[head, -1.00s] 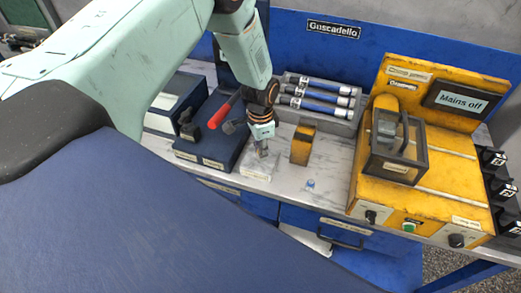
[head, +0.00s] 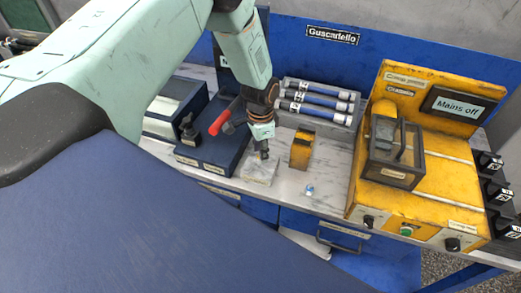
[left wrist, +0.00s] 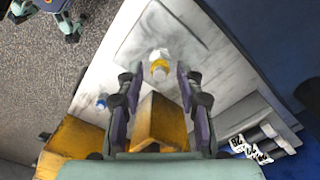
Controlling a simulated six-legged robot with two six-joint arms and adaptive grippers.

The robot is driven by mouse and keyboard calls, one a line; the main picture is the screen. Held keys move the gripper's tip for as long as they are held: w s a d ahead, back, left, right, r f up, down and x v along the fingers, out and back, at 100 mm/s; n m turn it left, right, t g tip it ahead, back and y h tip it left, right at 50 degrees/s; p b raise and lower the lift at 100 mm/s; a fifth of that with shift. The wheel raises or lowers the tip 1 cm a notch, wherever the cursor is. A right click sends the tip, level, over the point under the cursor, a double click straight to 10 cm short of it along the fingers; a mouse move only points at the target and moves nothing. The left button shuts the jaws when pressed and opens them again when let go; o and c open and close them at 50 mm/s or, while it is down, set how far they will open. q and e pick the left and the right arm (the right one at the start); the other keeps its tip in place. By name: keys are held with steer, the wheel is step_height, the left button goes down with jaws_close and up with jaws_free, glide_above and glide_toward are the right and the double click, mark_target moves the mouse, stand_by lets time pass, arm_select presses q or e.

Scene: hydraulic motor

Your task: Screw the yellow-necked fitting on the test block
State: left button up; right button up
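The test block (head: 260,171) is a pale grey block on the bench, below my left gripper (head: 262,153). In the left wrist view the block's flat top (left wrist: 196,48) shows. The yellow-necked fitting (left wrist: 160,68), white with a yellow band, stands on it. My left gripper (left wrist: 160,76) is open, pointing down. Its two dark fingers lie to either side of the fitting, with a visible gap on each side. I cannot tell the exact height of the tips against the fitting. In the head view the gripper hides the fitting. My right gripper is not in view.
A yellow bracket (head: 301,150) stands close to the right of the block. A small blue-and-white piece (head: 309,190) lies near the front edge. A blue unit with a red lever (head: 220,122) is at left, a tube tray (head: 349,119) behind, and a yellow test bench (head: 430,200) at right.

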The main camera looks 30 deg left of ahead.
arm_select(q)
steer(key=shift+r+p, duration=0.4)
steer(key=shift+r, duration=0.35)
steer(key=o, duration=0.6)
steer(key=shift+c, duration=0.2)
step_height(320, 180, up, 6)
steer(key=p, duration=0.5)
